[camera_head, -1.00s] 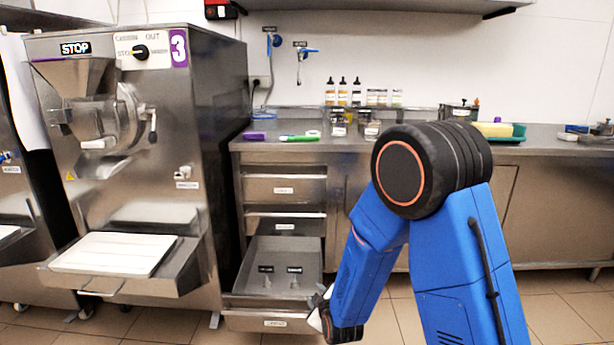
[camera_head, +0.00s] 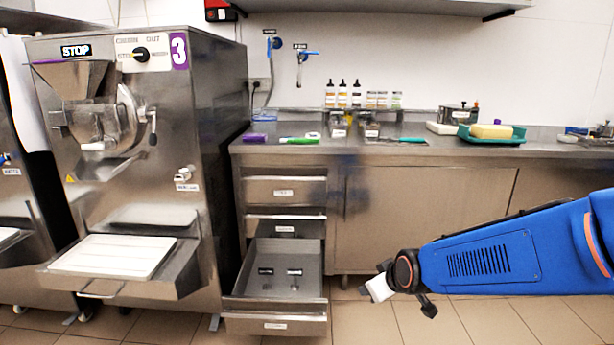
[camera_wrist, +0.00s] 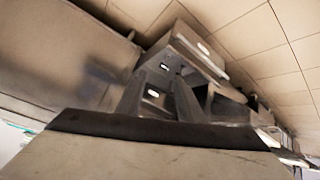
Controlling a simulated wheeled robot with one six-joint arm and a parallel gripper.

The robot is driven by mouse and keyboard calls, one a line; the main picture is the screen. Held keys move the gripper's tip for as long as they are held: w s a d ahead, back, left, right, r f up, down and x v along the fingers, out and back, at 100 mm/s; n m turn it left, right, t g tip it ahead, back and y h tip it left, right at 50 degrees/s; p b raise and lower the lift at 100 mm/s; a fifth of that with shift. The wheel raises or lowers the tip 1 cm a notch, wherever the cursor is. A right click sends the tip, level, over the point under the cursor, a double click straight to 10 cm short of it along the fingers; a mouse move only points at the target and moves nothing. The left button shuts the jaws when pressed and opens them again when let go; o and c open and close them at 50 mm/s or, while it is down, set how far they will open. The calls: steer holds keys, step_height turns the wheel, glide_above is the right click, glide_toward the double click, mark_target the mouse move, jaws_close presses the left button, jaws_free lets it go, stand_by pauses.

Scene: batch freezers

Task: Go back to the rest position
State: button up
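My gripper (camera_head: 377,288) hangs in the air in front of the cabinet, low and right of the open bottom drawer, apart from it. In the wrist view two dark fingers (camera_wrist: 158,98) stand apart with nothing seen between them, and the open drawer shows blurred beyond. My blue arm reaches in from the right edge of the head view.
The bottom drawer (camera_head: 274,324) is pulled out, with two small labelled items inside. The batch freezer (camera_head: 215,110) stands at left with a white tray (camera_head: 113,254). The counter (camera_head: 440,149) holds bottles, containers and a green tray (camera_head: 491,139) with a yellow sponge. Floor is clear below my arm.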

steer(key=s+d+r+m+g, duration=0.1)
steer(key=s+d+r+m, duration=0.1)
steer(key=s, duration=0.6)
steer(key=s+d+r+m+g+h, duration=0.1)
steer(key=s+d+r+m, duration=0.1)
steer(key=s+d, duration=0.3)
steer(key=s+d+r+m+g+h, duration=0.1)
steer(key=s+d, duration=0.3)
steer(key=s, duration=0.9)
steer(key=shift+d+r+m+g, duration=0.3)
steer(key=shift+r+m, duration=0.2)
steer(key=shift+r, duration=0.3)
steer(key=shift+o, duration=0.6)
